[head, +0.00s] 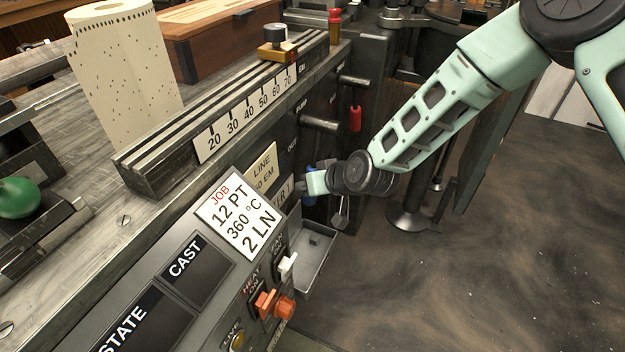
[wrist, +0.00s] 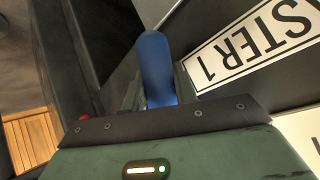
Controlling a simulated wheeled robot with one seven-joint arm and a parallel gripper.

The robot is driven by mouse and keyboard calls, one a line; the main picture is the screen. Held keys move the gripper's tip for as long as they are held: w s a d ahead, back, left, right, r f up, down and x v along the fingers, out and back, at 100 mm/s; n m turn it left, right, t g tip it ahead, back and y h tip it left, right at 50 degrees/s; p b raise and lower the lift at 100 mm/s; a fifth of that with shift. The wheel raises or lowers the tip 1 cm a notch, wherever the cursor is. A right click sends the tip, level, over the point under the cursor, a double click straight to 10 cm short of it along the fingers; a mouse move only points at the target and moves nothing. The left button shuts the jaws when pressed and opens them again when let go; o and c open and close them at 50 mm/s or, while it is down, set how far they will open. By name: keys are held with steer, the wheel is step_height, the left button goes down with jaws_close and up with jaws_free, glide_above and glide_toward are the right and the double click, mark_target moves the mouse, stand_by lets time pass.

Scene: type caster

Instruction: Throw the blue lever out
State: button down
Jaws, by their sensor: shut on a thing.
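The blue lever (wrist: 156,62) stands out from the machine's dark front panel, beside the "STER 1" label (wrist: 250,45) in the wrist view. In the head view only small blue parts of it (head: 309,170) show behind my gripper. My gripper (head: 305,187) is at the panel, just right of the job card, and is shut on the blue lever. Its fingers are mostly hidden in both views, and so is the lever's base. The word "OUT" (head: 292,145) is printed on the panel above the lever.
A red-handled lever (head: 356,117) hangs up and right of my gripper. A grey tray (head: 312,262) sticks out below it. A job card (head: 240,215), orange knobs (head: 275,304) and a white switch (head: 287,264) are nearby. The floor at right is mostly open.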

steer(key=shift+s+a, duration=0.1)
steer(key=shift+s, duration=0.05)
steer(key=c, duration=1.4)
jaws_free()
steer(key=p+v, duration=0.2)
steer(key=v, duration=1.5)
steer(key=shift+s+r, duration=0.1)
steer(key=shift+r, duration=0.15)
